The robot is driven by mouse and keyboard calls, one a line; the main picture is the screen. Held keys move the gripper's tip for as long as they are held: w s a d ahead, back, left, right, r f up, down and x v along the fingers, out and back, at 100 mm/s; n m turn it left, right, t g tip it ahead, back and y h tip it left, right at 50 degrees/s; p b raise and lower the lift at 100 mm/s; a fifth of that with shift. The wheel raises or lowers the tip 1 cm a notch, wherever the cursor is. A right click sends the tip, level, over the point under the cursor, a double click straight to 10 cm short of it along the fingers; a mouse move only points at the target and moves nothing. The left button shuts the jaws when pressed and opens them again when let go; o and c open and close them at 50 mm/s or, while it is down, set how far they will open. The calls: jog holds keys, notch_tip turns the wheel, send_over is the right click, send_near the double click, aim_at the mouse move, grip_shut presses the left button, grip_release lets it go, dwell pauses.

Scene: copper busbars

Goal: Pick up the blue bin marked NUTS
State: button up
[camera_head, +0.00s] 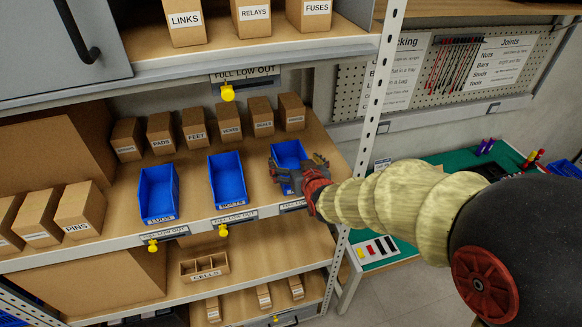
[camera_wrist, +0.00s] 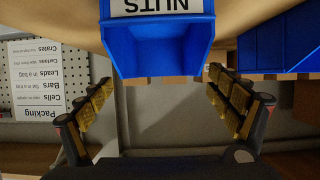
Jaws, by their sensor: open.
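The blue bin marked NUTS (camera_wrist: 160,35) fills the upper middle of the wrist view, its label upside down at the top edge. In the head view the right-hand blue bin (camera_head: 288,150) stands upright on the middle shelf, its front and label mostly hidden by my gripper (camera_head: 299,176). My gripper (camera_wrist: 158,86) is open and empty. In the wrist view its two padded fingers lie left and right of the bin, with gaps and no visible contact.
Two more blue bins, LUGS (camera_head: 158,192) and a middle one (camera_head: 227,180), stand to the left on the same shelf (camera_head: 120,222). Cardboard boxes (camera_head: 230,120) line up behind. A perforated rack post (camera_head: 377,85) rises right of the bin, and an upper shelf (camera_head: 220,55) hangs above.

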aim_at(292, 167)
jog(key=shift+f+p+x, duration=0.2)
jog(key=shift+p+x, duration=0.3)
jog(key=shift+x, duration=1.55)
jog(key=c, duration=1.3)
